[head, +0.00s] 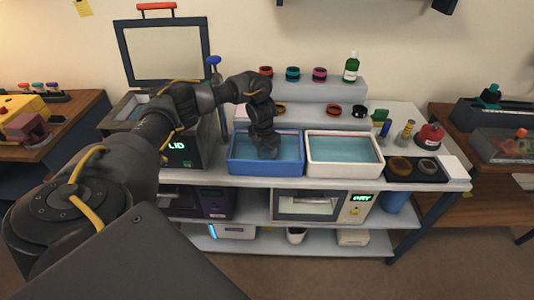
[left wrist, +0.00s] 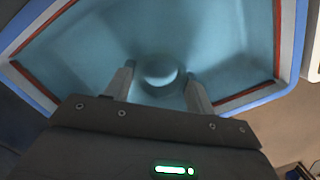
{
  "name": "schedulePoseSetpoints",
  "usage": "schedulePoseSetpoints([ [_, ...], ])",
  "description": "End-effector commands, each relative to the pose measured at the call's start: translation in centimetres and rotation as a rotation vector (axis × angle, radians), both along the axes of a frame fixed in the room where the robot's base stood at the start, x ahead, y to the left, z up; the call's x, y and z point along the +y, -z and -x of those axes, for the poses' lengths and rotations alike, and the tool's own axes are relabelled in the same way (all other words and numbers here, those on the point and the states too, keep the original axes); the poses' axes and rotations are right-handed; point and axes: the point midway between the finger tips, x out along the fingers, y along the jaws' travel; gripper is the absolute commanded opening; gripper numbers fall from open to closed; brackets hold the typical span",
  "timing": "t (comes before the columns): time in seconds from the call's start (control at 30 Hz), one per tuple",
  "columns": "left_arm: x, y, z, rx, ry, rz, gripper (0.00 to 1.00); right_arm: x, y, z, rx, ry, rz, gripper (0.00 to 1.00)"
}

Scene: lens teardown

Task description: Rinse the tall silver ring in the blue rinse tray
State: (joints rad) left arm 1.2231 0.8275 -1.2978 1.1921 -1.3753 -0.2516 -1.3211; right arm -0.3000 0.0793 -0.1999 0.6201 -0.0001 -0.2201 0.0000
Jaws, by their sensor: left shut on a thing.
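The blue rinse tray (head: 262,168) stands on the workbench, filled with bluish water. Its blue rim also shows in the left wrist view (left wrist: 298,60). My left gripper (head: 265,152) points down into this tray, its tips low at the water. In the left wrist view, its two fingers (left wrist: 157,84) are on either side of a pale round thing, the silver ring (left wrist: 158,73), seen blurred and tinted blue by the water. The gripper is shut on it. In the head view the ring is hidden by my gripper. My right gripper is not in view.
A white tray (head: 344,172) of water stands right beside the blue one. A dark tray (head: 430,178) with round parts lies at right. A machine with a raised lid (head: 163,55) stands left.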

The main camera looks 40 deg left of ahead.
Motion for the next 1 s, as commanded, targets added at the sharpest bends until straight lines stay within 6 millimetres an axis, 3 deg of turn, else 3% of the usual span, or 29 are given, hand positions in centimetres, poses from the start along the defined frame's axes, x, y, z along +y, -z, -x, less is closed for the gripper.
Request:
schedulePoseSetpoints([
  [0.1, 0.0, -1.5, 0.0, -0.001, 0.000, 0.000, 0.32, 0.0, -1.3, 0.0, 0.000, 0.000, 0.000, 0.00],
  [1.0, 0.0, -9.1, 0.0, -0.001, 0.000, 0.000, 0.32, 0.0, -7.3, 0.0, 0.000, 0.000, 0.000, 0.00],
])
